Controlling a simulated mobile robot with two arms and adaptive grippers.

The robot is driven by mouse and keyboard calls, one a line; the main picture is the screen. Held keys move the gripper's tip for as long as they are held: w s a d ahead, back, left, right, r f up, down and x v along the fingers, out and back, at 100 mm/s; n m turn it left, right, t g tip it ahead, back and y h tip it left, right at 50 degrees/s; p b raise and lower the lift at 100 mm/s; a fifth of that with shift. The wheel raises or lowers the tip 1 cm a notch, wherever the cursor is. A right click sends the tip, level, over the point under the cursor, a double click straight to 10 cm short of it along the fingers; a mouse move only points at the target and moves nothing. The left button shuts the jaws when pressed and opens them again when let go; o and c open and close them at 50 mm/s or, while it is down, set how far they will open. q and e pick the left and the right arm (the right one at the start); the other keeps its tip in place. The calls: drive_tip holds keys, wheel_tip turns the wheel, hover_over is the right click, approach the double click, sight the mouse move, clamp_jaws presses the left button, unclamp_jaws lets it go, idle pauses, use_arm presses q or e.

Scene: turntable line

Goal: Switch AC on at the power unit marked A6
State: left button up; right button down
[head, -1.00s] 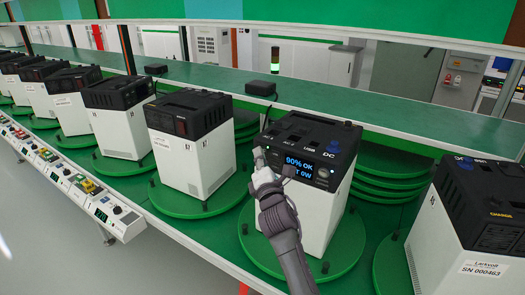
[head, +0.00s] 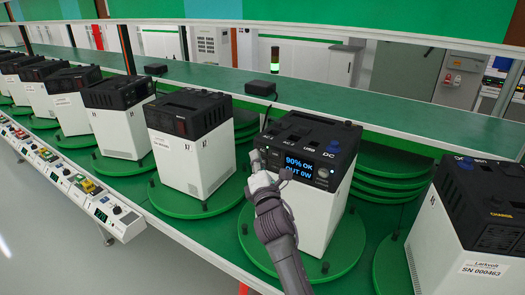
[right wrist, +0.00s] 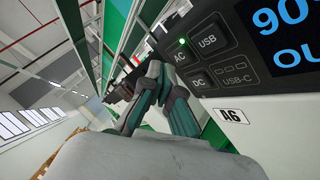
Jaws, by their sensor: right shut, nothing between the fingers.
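The power unit (head: 318,205), a white box with a black top, stands on a green turntable; its blue display reads 90% OK, OUT 0W. In the right wrist view a label A6 (right wrist: 231,115) is on its white front. The black panel there has an AC button (right wrist: 181,57) with a green light lit by it, plus USB, DC and USB-C. My right gripper (head: 256,163) is shut and empty at the left end of the panel; its fingertips (right wrist: 158,72) show close beside the AC button. Contact cannot be told. My left gripper is out of view.
Another unit (head: 465,235) stands close on the right, and several more stand on turntables (head: 170,203) to the left. A row of small control boxes (head: 112,212) runs along the front edge at left. A green shelf (head: 330,108) lies behind.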

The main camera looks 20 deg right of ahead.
drive_tip(key=shift+s+a, duration=0.75)
drive_tip(key=shift+a, duration=0.25)
drive_tip(key=shift+s+a, duration=0.75)
drive_tip(key=shift+a, duration=0.2)
drive_tip(key=shift+a, duration=0.1)
